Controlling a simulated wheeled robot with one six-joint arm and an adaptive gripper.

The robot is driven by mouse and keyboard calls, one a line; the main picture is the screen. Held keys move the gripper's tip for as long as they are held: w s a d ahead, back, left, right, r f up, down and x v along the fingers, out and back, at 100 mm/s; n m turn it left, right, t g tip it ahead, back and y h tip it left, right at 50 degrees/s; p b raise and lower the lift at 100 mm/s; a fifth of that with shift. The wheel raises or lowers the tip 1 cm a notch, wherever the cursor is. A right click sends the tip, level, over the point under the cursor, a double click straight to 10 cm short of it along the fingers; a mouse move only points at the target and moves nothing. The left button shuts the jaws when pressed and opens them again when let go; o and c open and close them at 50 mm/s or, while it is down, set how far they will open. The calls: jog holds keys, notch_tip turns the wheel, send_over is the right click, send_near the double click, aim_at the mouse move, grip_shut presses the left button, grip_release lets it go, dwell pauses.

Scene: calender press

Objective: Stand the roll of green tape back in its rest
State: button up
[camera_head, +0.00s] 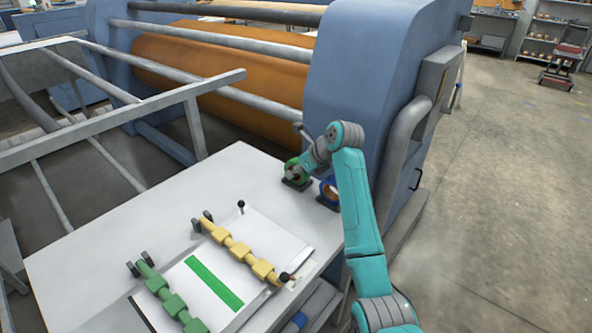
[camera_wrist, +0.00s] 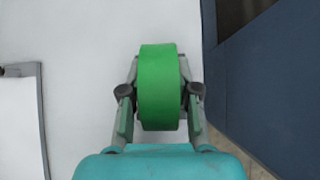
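The roll of green tape (camera_head: 291,170) is upright at the far right corner of the white table, at a dark rest (camera_head: 299,185). Whether it is fully seated there I cannot tell, because my gripper (camera_head: 300,169) covers part of it. In the wrist view the green roll (camera_wrist: 159,88) is seen edge-on between my two fingers (camera_wrist: 160,98). The fingers are close against both sides of it, and my gripper looks shut on it. The rest is mostly hidden behind the roll in the wrist view.
A blue roll (camera_head: 327,191) stands in its own rest just right of the green one, partly behind my arm. The blue press housing (camera_head: 350,80) rises close behind. Yellow (camera_head: 238,249) and green (camera_head: 168,298) segmented bars lie at the table's front.

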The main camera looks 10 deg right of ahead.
jog(key=o, duration=0.3)
jog(key=shift+o, duration=0.2)
jog(key=v, duration=1.2)
jog(key=shift+s+d+f, duration=0.1)
